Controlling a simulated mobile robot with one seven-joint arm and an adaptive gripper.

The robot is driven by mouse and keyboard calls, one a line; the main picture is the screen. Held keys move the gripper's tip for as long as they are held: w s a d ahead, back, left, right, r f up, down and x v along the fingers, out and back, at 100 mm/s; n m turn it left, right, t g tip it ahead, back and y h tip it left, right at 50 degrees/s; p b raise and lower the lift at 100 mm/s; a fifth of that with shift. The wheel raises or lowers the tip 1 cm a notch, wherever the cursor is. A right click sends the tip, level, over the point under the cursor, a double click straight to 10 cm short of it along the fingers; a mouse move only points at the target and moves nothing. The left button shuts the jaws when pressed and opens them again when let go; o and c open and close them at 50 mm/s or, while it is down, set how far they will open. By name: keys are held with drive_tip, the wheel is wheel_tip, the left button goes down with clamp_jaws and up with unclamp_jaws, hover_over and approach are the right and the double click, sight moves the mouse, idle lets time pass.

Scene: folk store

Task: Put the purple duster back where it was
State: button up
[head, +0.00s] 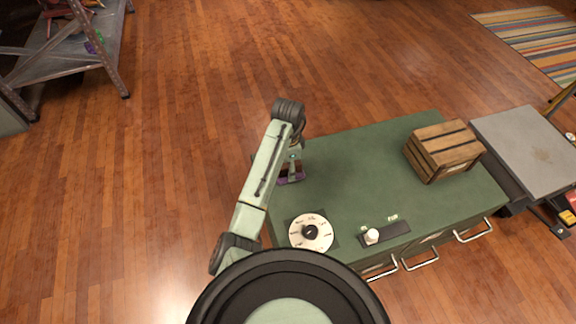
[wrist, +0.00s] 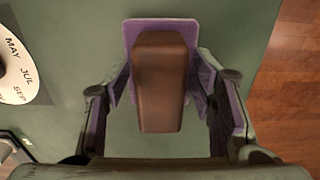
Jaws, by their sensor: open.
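The purple duster (wrist: 137,30) has a flat purple body with a brown wooden block or handle on top. It lies on the green cabinet top (head: 350,190), near its left edge in the head view. In the head view only a purple strip of the duster (head: 292,181) shows beneath my gripper (head: 291,172). In the wrist view my gripper (wrist: 165,82) is open, with one finger on each side of the brown block. Small gaps show between the fingers and the block. The fingers hide parts of the purple body's sides.
A round month dial (head: 311,233) and a small white piece on a dark labelled strip (head: 386,234) stand near the cabinet's front. A wooden crate (head: 445,150) is at the right. A metal shelf (head: 75,50) with things on it stands far left. The cabinet's middle is clear.

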wheel_tip(320, 180, up, 12)
drive_tip(key=p, duration=0.4)
drive_tip(key=shift+r, duration=0.2)
